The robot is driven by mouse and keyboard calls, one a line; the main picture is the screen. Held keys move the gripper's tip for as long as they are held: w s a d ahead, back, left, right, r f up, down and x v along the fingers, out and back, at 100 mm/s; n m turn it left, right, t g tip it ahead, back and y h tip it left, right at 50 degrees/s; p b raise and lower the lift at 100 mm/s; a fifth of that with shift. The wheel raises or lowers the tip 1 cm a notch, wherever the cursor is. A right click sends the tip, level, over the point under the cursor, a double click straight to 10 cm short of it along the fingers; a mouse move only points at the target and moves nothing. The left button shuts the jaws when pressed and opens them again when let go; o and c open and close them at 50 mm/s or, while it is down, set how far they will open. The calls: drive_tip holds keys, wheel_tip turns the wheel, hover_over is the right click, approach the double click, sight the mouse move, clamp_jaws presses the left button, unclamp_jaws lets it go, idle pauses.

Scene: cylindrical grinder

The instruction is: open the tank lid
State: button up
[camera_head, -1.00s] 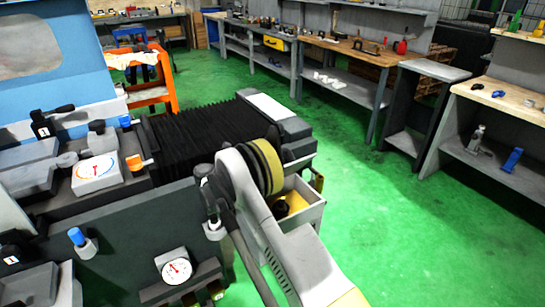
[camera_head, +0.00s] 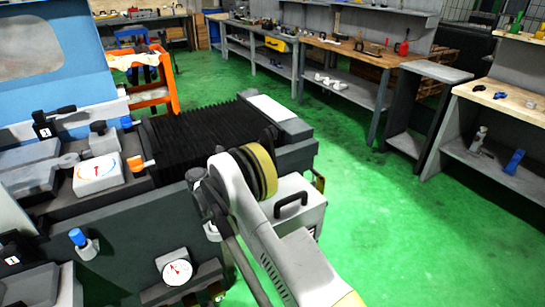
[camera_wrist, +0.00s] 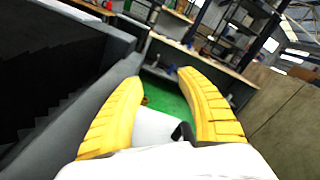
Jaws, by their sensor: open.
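The tank lid (camera_head: 297,194) is a light grey plate with a black arched handle (camera_head: 291,203). It lies over the tank beside the machine in the head view, partly hidden by my arm. The lid looks shut, and the tank's inside does not show. In the wrist view, a white surface that looks like the lid (camera_wrist: 155,127) and part of a black handle (camera_wrist: 184,132) show between the yellow fingers. My gripper (camera_wrist: 160,82) is open, with its fingers apart. Contact with the lid cannot be told.
The grinder (camera_head: 130,225) fills the left, with black bellows (camera_head: 195,135) and a dial gauge (camera_head: 177,270). Green floor (camera_head: 370,230) is clear on the right. Workbenches (camera_head: 340,60) and a shelf unit (camera_head: 500,130) stand beyond it.

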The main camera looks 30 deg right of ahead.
drive_tip(key=a, duration=0.9)
drive_tip(key=shift+s, duration=0.15)
